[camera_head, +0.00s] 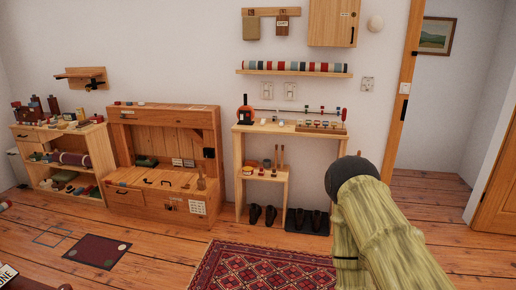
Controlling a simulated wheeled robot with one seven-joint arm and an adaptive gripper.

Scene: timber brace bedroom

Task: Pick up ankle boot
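A pair of dark shoes or boots (262,215) stands on the wooden floor, below the left part of the light wood table (237,178). More dark footwear (306,219) sits on a dark mat (293,231) just to the right, partly in shadow. All of it is small and far off, so I cannot tell which one is the ankle boot. My gripper is not in view. Part of my arm fills the lower right, in front of the mat's right side and the floor there. No footwear is seen held.
A patterned red rug (262,270) lies in front of the footwear. A wooden bench cabinet (165,165) and a low shelf full of items (66,160) stand at left. A small dark red mat (97,251) lies on the floor. A doorway opens at right.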

